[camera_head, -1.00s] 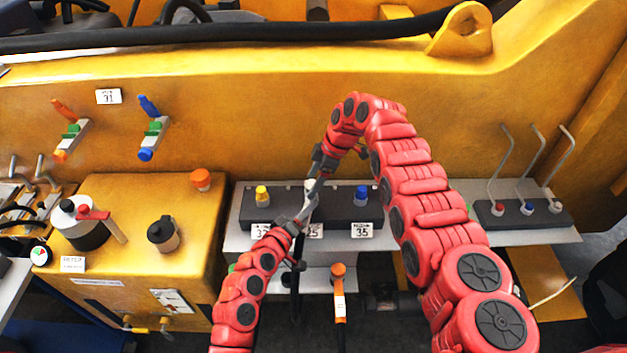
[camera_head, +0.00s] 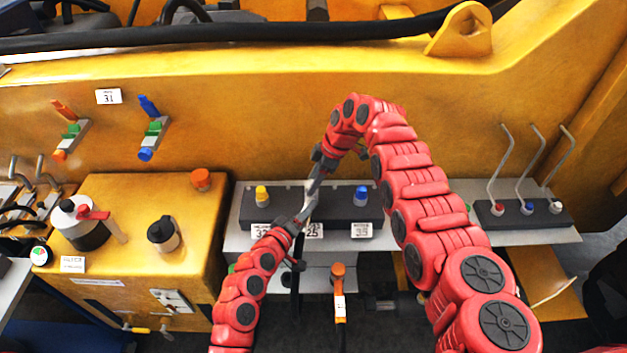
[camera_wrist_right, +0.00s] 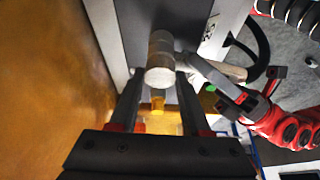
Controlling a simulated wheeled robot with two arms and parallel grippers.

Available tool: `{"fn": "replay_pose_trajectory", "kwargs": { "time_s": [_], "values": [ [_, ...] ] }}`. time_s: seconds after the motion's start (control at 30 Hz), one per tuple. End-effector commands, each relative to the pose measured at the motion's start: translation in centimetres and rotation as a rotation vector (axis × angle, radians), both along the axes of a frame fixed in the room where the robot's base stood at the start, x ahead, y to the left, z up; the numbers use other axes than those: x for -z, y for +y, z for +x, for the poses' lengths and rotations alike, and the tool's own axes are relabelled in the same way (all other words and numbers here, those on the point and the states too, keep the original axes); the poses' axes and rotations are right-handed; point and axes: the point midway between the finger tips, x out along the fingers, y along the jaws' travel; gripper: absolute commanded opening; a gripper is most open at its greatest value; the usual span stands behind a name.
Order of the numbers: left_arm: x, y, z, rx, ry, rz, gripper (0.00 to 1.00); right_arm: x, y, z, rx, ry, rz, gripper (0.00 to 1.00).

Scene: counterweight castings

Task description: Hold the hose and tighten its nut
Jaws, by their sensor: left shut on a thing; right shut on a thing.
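A dark block (camera_head: 340,208) on the grey shelf carries a yellow fitting (camera_head: 262,196) and a blue fitting (camera_head: 361,195). Its middle fitting is mostly hidden by my grippers. My right gripper (camera_head: 314,184) reaches down to that middle spot. In the right wrist view, its two fingers (camera_wrist_right: 160,88) are shut on a pale metal cylinder, seemingly the nut (camera_wrist_right: 160,62). My left gripper (camera_head: 306,210) is just below and in front, shut on what seems to be the hose; the grip itself is unclear. The dark hose (camera_head: 296,275) hangs below it. The left gripper also shows in the wrist view (camera_wrist_right: 215,72).
An orange-handled tool (camera_head: 339,290) stands upright in front of the shelf. A yellow box (camera_head: 200,235) with a dark-lidded container (camera_head: 163,234) is at left. Another block (camera_head: 522,214) with bent rods is at right. The yellow wall (camera_head: 250,130) rises close behind.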

Motion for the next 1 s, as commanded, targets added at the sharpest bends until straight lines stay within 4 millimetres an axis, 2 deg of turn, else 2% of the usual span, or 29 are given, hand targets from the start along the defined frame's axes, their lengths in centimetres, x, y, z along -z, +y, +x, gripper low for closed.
{"fn": "replay_pose_trajectory", "kwargs": {
  "time_s": [0.27, 1.0],
  "values": [
    [0.11, -0.01, -0.05, 0.001, 0.001, 0.001, 0.0, 0.29, -0.1, -0.06, 0.162, -0.003, 0.004, 0.0],
    [0.11, 0.02, -0.04, 0.0, 0.001, 0.002, 0.0, -0.02, 0.25, -0.41, 0.858, -0.005, 0.004, 0.0]
  ]
}}
